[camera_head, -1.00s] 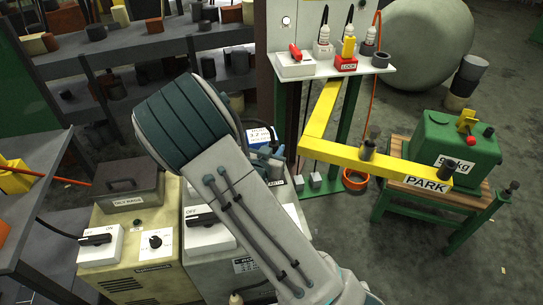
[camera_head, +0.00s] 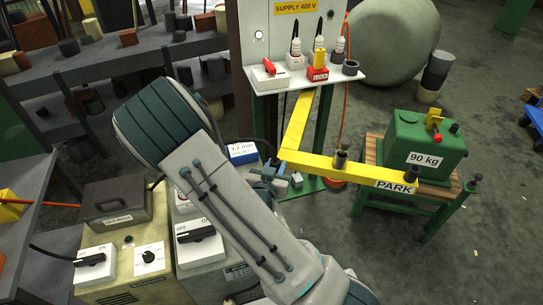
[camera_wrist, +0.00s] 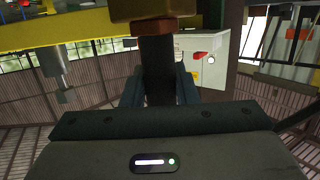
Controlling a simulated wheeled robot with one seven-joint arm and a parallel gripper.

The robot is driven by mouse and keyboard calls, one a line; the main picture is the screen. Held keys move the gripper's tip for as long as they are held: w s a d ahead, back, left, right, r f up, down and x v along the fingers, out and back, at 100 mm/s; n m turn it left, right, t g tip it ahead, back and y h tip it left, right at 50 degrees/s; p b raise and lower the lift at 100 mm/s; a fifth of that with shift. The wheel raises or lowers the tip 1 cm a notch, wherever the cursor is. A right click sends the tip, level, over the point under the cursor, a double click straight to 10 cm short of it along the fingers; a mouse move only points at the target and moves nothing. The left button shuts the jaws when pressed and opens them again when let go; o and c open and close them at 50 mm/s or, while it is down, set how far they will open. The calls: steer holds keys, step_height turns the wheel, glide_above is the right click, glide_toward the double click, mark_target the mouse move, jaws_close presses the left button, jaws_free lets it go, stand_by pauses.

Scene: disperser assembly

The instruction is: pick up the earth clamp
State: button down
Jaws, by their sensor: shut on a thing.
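The earth clamp appears to be the dark upright piece (camera_wrist: 157,72) between my fingers in the wrist view, with a brass-coloured block (camera_wrist: 155,12) at its top. My gripper (camera_wrist: 158,90) is shut on the dark piece, one blue-grey finger on each side. In the head view my gripper (camera_head: 273,177) is small, partly covered by my own arm, close to the left end of the yellow beam (camera_head: 325,167). The clamp cannot be made out clearly there.
The yellow beam marked PARK runs right toward a green 90 kg block (camera_head: 425,145) on a stand. A white shelf (camera_head: 305,77) with plugs and a red LOCK block stands behind. Switch boxes (camera_head: 97,268) are at lower left. Floor at lower right is clear.

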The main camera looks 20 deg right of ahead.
steer(key=shift+s+d+r+p, duration=0.25)
steer(key=shift+r+p, duration=0.15)
steer(key=shift+p, duration=0.75)
steer(key=shift+s+d+r+p, duration=0.1)
steer(key=shift+s+r+p, duration=0.2)
steer(key=shift+p, duration=0.85)
steer(key=shift+s+d+p, duration=0.15)
steer(key=shift+s+p, duration=0.1)
steer(key=shift+p, duration=0.6)
